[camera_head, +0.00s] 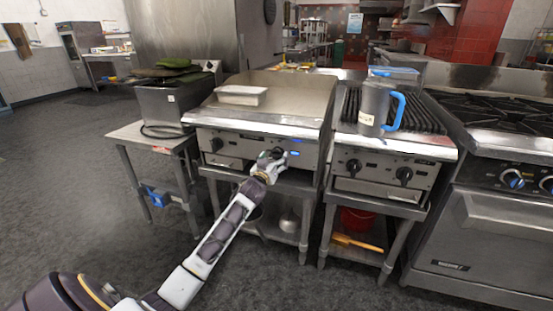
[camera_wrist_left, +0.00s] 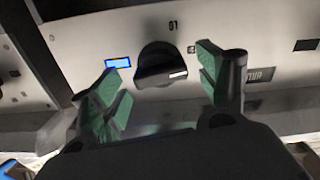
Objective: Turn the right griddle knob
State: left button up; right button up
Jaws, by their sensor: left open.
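The flat-top griddle (camera_head: 290,95) stands left of the charbroiler, with its control panel facing me. Its left knob (camera_head: 216,144) is black and uncovered. My left gripper (camera_head: 272,157) is at the right part of this panel and hides the right knob in the head view. My right gripper is not in view.
A white tray (camera_head: 241,95) lies on the griddle. The charbroiler (camera_head: 395,148) beside it carries a grey pitcher (camera_head: 373,105) with a blue handle. A range (camera_head: 500,215) stands at right and a low steel table (camera_head: 133,133) at left. The floor in front is clear.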

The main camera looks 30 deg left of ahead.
pick_arm(q)
jog(key=shift+b+x, duration=0.35)
jog(key=shift+x, duration=0.8)
jog(key=shift+w+a, duration=0.1)
jog(key=shift+w, duration=0.2)
jog(key=shift+c, duration=0.6)
jog(key=c, duration=0.9)
